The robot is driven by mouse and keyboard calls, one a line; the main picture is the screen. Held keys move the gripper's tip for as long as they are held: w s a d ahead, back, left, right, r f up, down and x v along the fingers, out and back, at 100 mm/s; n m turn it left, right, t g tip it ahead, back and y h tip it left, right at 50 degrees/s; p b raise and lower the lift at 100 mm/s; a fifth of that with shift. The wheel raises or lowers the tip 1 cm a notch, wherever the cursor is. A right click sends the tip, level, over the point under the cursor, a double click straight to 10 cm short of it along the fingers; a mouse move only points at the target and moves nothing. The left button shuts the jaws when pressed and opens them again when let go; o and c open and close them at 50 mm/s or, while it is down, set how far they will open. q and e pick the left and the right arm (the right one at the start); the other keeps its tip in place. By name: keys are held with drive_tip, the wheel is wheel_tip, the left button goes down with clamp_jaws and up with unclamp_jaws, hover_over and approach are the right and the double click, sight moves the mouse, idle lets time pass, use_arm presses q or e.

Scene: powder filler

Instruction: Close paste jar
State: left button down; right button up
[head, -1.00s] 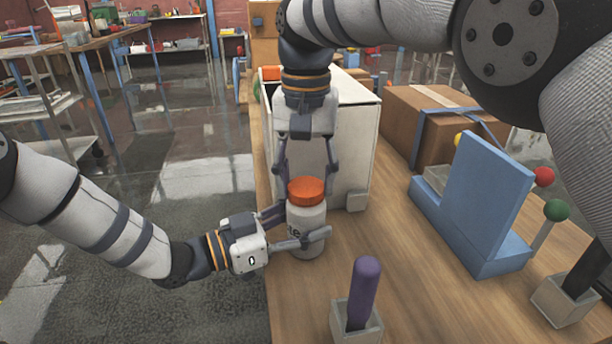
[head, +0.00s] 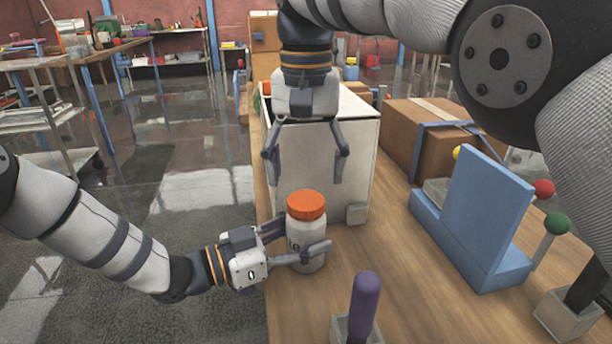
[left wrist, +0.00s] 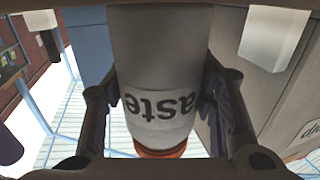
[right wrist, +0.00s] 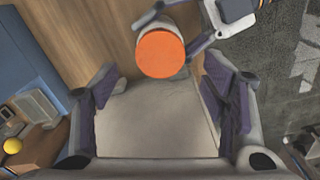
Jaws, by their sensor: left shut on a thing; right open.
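The white paste jar (head: 307,242) stands upright near the left edge of the wooden table, with its orange lid (head: 306,204) sitting level on top. My left gripper (head: 300,243) is shut around the jar's body from the left; the left wrist view shows the jar (left wrist: 160,85) between both fingers, lettering visible. My right gripper (head: 308,168) is open and empty, pointing down above and a little behind the lid, apart from it. In the right wrist view the lid (right wrist: 160,54) lies beyond the open fingers. Whether the lid is fully tight cannot be seen.
A white box (head: 362,150) stands just behind the jar. A blue stand (head: 475,215) and a brown carton (head: 405,140) are to the right. A purple-handled tool (head: 364,305) stands upright in a holder at the front. Table between jar and blue stand is clear.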

sight(306, 200)
drive_tip(key=n, duration=0.1)
drive_tip(key=r+n, duration=0.1)
drive_tip(key=n, duration=0.1)
drive_tip(key=shift+s+a, duration=0.1)
drive_tip(key=shift+a, duration=0.3)
drive_tip(key=n, duration=0.2)
drive_tip(key=r+n, duration=0.1)
drive_tip(key=n, duration=0.3)
drive_tip(key=shift+r, duration=0.3)
drive_tip(key=n, duration=0.1)
drive_tip(key=r+n, duration=0.1)
drive_tip(key=n, duration=0.1)
drive_tip(key=shift+d, duration=0.4)
drive_tip(key=shift+f, duration=4.05)
drive_tip(key=shift+c, duration=0.3)
